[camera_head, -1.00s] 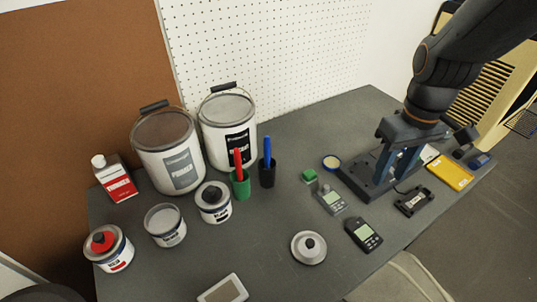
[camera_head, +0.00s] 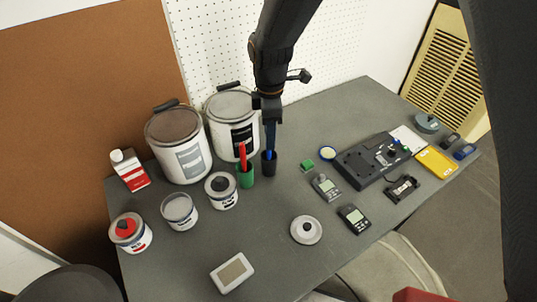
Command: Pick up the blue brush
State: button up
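The blue brush (camera_head: 269,155) stands in a small black cup (camera_head: 269,167) near the table's middle. Only a short piece of its handle shows above the cup. My gripper (camera_head: 271,143) points down directly over the cup, with its fingers at the upper part of the brush and hiding it. The fingers are seen edge-on and overlap the handle, so I cannot tell whether they are closed on it.
A green cup (camera_head: 246,178) with a red brush (camera_head: 242,155) stands close on the left. Large paint cans (camera_head: 188,158) (camera_head: 236,133) stand behind and left. Meters (camera_head: 326,187) (camera_head: 354,218) and a black device (camera_head: 365,160) lie to the right.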

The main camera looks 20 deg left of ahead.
jog(key=p, duration=0.2)
send_over(269, 159)
jog(key=shift+w+a+f, duration=0.1)
jog(key=shift+w+f, duration=0.05)
jog(key=shift+f, duration=1)
jog(key=shift+w+a+f, duration=0.1)
jog(key=shift+f, duration=1)
grip_shut()
